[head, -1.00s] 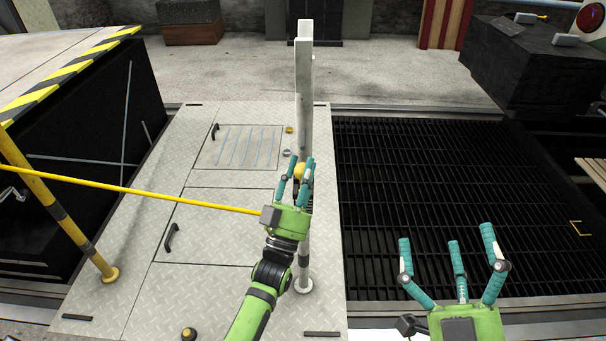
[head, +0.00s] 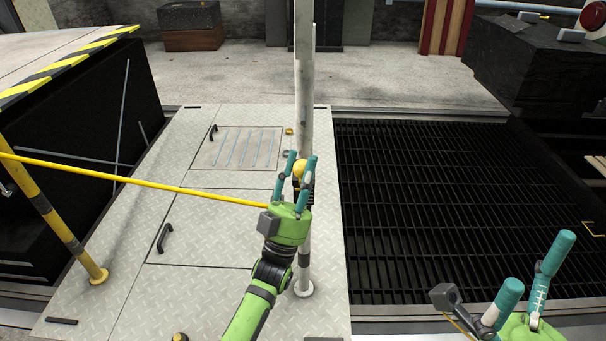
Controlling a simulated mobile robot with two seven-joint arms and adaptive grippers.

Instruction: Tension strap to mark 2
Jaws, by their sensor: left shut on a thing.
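The yellow strap (head: 140,180) runs taut from the yellow-and-black post (head: 55,222) at the left to my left gripper, where its end passes out of sight. My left gripper (head: 301,172) is at the white upright post (head: 304,95), with its teal fingers shut around a yellow ball-shaped knob (head: 300,168). The gripper hides what lies behind it, and I cannot make out any numbered mark. My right gripper (head: 530,275) is at the lower right, partly cut off by the frame edge, with its fingers apart and nothing between them.
The metal plate floor (head: 200,225) has hatches with black handles (head: 165,238). A dark grating (head: 430,210) lies to the right. A black block (head: 530,75) stands at the back right. A black-and-yellow striped edge (head: 70,65) borders the platform at the left.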

